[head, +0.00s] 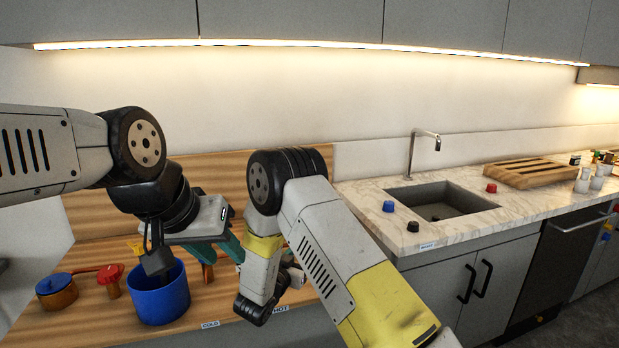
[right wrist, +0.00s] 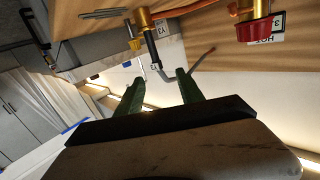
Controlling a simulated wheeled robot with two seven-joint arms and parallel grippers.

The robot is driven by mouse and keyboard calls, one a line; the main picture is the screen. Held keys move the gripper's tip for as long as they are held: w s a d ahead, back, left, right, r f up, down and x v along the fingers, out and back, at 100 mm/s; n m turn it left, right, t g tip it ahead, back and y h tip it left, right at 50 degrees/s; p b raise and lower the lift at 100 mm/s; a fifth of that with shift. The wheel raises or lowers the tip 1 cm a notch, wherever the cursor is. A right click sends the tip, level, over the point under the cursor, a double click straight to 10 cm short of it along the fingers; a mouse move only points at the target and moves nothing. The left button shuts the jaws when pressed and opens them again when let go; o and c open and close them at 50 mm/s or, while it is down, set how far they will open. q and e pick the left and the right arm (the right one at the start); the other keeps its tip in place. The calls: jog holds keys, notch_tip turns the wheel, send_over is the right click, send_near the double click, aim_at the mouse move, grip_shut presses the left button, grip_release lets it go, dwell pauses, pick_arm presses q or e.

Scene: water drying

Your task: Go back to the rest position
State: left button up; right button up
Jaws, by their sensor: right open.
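My left gripper (head: 228,243) comes in from the left, with green parts showing below its grey wrist plate, near the blue pot. Its fingertips are partly covered by my arms, so its opening is unclear. My right arm folds down in front of the wooden counter in the head view, and its fingers are hidden there. In the right wrist view my right gripper (right wrist: 158,95) shows two green fingers spread apart with nothing held between them. A brass fitting with a dark handle appears beyond the fingers.
A blue pot (head: 160,293) stands on the wooden counter, with a red-topped valve (head: 111,280) and an orange blue-lidded pot (head: 57,290) to its left. A sink (head: 440,205) and slatted wooden board (head: 531,173) are at the right. Small knobs lie around the sink.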

jog(key=w+r+g+y, duration=0.2)
jog(key=w+r+y, duration=0.25)
jog(key=r, duration=0.65)
jog(key=s+d+r+n+g+y, duration=0.25)
jog(key=s+r+y, duration=0.4)
jog(key=r, duration=0.35)
jog(key=s+d+r+n+g, duration=0.1)
jog(key=s+d, duration=0.3)
jog(key=s, duration=0.6)
jog(key=s+d+r+n+g+h, duration=0.1)
jog(key=s+d, duration=0.4)
jog(key=s, duration=0.5)
jog(key=s+d+r+n+g, duration=0.1)
jog(key=s+d+g, duration=0.2)
jog(key=s, duration=0.8)
jog(key=shift+d+n+h, duration=0.3)
jog(key=shift+d+n, duration=0.05)
jog(key=shift+d, duration=0.7)
